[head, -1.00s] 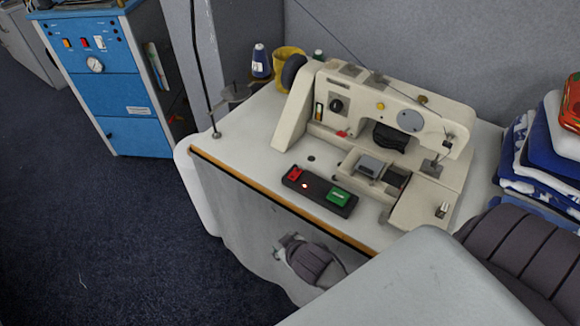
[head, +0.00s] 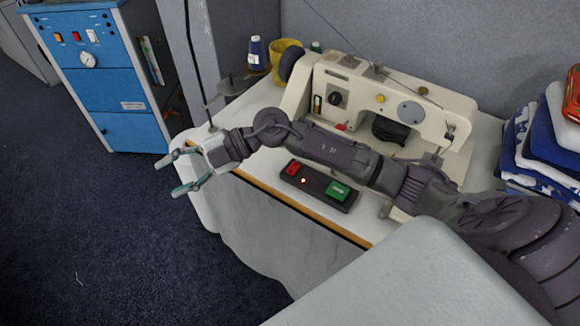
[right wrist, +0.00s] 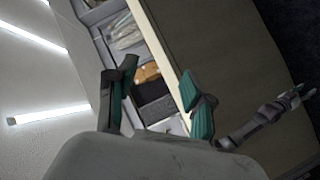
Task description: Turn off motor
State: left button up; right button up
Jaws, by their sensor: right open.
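A dark control box (head: 318,187) lies on the front of the sewing table (head: 262,185). It has a red button (head: 292,168) at its left end, a green button (head: 338,191) at its right end and a small lit lamp (head: 303,181) between. A cream sewing machine (head: 362,95) stands behind it, partly hidden by my right arm. My right gripper (head: 170,178) is open and empty, left of the table's front left corner and apart from the box. Its teal fingers also show in the right wrist view (right wrist: 160,98). My left gripper (right wrist: 302,92) shows small there, its opening unclear.
A blue cabinet (head: 88,72) with switches and a gauge stands at the left. Folded cloths (head: 545,140) are stacked at the right. The dark floor at the left is clear.

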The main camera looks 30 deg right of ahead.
jog(key=d+f+g+h, duration=0.1)
jog(key=d+f+h, duration=0.1)
jog(key=d+h, duration=0.25)
jog(key=d+f+g+h, duration=0.1)
jog(key=d+f+h, duration=0.2)
jog(key=d, duration=0.3)
jog(key=r+m+g+h, duration=0.15)
jog(key=m+h, duration=0.25)
jog(key=h, duration=0.4)
send_over(290, 172)
jog(key=shift+t+y, duration=0.25)
notch_tip(290, 172, down, 13)
jog(key=shift+f+p, duration=0.1)
jog(key=shift+p, duration=0.9)
jog(key=shift+c, duration=0.3)
